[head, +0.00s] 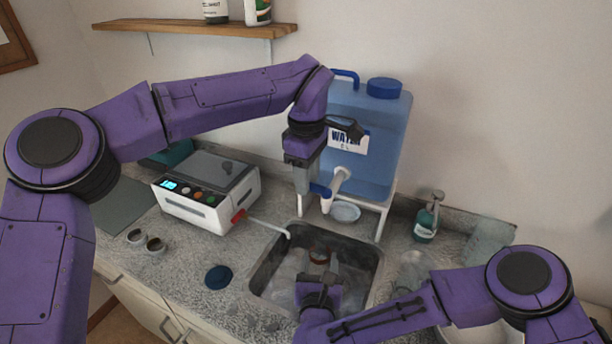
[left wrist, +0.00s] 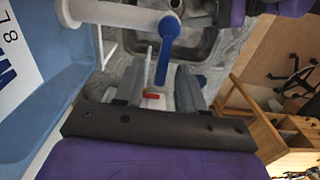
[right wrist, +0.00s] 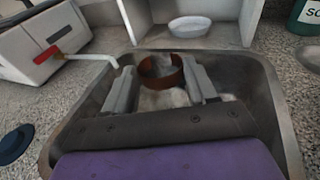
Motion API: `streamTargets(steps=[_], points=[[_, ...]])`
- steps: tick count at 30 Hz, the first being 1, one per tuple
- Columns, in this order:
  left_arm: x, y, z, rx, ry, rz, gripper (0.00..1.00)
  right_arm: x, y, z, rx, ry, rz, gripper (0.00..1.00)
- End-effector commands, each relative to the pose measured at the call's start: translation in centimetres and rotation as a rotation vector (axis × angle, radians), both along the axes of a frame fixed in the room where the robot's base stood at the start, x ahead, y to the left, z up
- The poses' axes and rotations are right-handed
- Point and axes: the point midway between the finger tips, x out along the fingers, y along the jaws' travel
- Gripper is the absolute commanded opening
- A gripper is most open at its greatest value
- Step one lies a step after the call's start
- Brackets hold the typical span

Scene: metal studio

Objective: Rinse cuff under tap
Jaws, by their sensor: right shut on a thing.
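The cuff (right wrist: 166,68) is a brown-red ring with an open middle; it also shows in the head view (head: 320,256). My right gripper (head: 319,273) is shut on it, low in the sink basin (head: 262,277). The tap (head: 341,178) is a white spout with a blue lever (left wrist: 165,50) at the bottom of a blue water container (head: 376,140). My left gripper (head: 312,200) is at the lever; its two fingers stand apart with the lever between them in the left wrist view. I cannot tell whether they touch it. No water stream is clear.
A white machine (head: 205,195) with a red-handled spout stands left of the sink. A white bowl (head: 345,212) sits under the container's stand. A soap bottle (head: 427,222) is to the right. A dark round lid (head: 218,276) and two small cups (head: 154,245) lie on the counter at left.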

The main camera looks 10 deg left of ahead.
Motion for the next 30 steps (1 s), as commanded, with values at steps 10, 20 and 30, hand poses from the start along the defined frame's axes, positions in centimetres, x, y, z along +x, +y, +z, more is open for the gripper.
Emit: streamTargets(steps=[10,20,30], points=[[0.1,0.0,2.0,0.000,-0.004,0.003,0.39,0.0,0.0,0.0,0.000,0.000,0.000,0.23],[0.0,-0.1,10.0,0.000,-0.003,0.003,0.39,0.0,0.0,0.0,0.000,0.000,0.000,0.23],[0.0,0.0,12.0,0.000,0.001,0.000,0.39,0.0,0.0,0.0,0.000,0.000,0.000,0.23]])
